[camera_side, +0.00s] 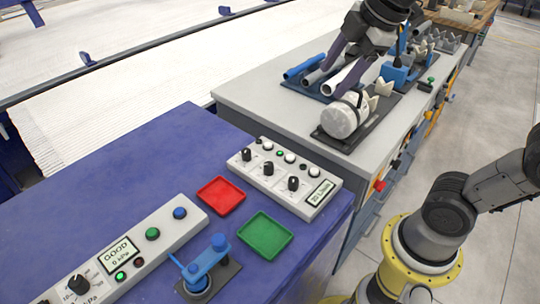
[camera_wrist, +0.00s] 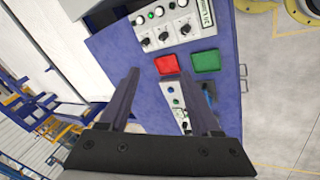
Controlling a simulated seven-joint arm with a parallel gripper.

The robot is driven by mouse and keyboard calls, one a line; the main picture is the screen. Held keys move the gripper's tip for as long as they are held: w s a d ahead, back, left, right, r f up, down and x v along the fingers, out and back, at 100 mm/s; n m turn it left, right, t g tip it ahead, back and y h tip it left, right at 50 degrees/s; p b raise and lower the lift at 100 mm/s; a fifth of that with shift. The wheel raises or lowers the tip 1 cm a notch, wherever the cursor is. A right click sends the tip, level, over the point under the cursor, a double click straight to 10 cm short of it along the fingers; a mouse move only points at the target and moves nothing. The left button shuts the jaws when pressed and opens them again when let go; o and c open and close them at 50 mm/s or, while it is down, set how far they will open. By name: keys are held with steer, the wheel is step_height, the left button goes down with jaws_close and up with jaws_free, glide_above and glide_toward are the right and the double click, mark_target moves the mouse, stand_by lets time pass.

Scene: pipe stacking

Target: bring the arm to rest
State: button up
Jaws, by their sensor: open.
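My gripper (camera_side: 338,76) is over the grey workbench (camera_side: 262,108) in the side view, fingers pointing down and left. In the wrist view my gripper (camera_wrist: 160,75) is open with nothing between its fingers. A blue pipe (camera_side: 301,67), a grey pipe (camera_side: 320,72) and a white pipe (camera_side: 342,76) lie side by side on a dark rack near the fingers. I cannot tell how high the fingers are above them. A thick white cylinder (camera_side: 341,117) lies on a dark plate in front.
The blue table (camera_side: 120,165) holds a red tray (camera_side: 221,195), a green tray (camera_side: 265,235), a knob panel (camera_side: 283,178), a gauge panel (camera_side: 125,255) and a blue fixture (camera_side: 207,262). Blue parts (camera_side: 398,75) and grey V-blocks (camera_side: 440,42) stand right of my gripper.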

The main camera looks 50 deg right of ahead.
steer(key=s+f+m, duration=0.9)
steer(key=s+m, duration=0.1)
steer(key=m, duration=0.2)
steer(key=shift+s+m, duration=0.25)
steer(key=shift+m, duration=0.05)
steer(key=shift+d+r, duration=0.1)
stand_by(0.6)
